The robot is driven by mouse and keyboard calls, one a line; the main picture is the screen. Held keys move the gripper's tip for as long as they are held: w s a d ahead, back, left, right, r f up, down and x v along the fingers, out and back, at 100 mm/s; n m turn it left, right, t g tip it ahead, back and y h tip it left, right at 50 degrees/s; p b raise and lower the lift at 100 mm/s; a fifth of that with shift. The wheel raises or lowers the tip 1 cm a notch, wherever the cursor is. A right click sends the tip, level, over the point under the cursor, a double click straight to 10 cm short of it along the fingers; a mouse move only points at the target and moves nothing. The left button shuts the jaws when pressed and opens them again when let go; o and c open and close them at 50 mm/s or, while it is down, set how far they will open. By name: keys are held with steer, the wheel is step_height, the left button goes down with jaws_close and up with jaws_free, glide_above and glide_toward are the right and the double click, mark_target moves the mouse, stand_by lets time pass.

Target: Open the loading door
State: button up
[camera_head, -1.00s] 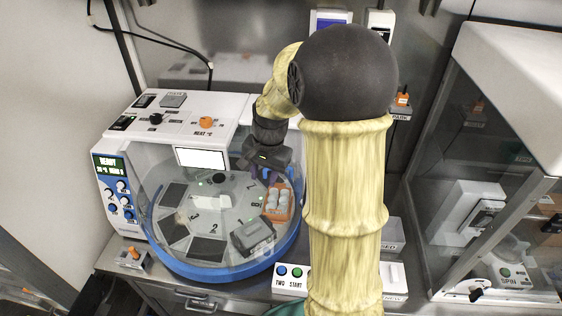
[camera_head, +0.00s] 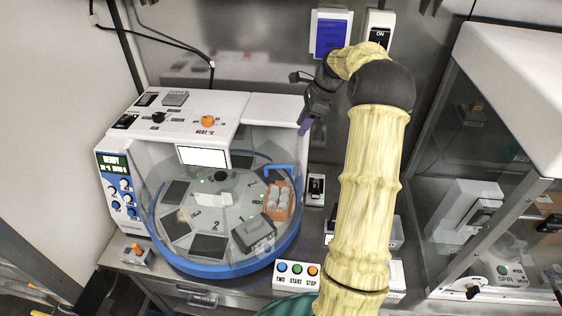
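A white benchtop machine has a clear curved cover (camera_head: 160,165) over a round numbered deck with a blue rim (camera_head: 230,270). A blue handle (camera_head: 279,168) shows at the right of the cover, above an orange rack (camera_head: 279,201) with several white round items. The clear loading door is hard to make out, and I cannot tell how far it stands open. My gripper (camera_head: 304,128) is up and to the right of the handle, apart from it, by the machine's right top edge. Its purple fingers point down and overlap in view, so their opening is unclear. Nothing shows held.
A switch (camera_head: 316,187) is right of the machine. A glass-fronted cabinet (camera_head: 490,190) stands at the far right. My arm hides part of the bench between them.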

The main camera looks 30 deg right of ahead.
steer(key=p+x, duration=0.5)
steer(key=x, duration=1.2)
steer(key=shift+a+f, duration=0.1)
steer(key=shift+f, duration=0.1)
jaws_close()
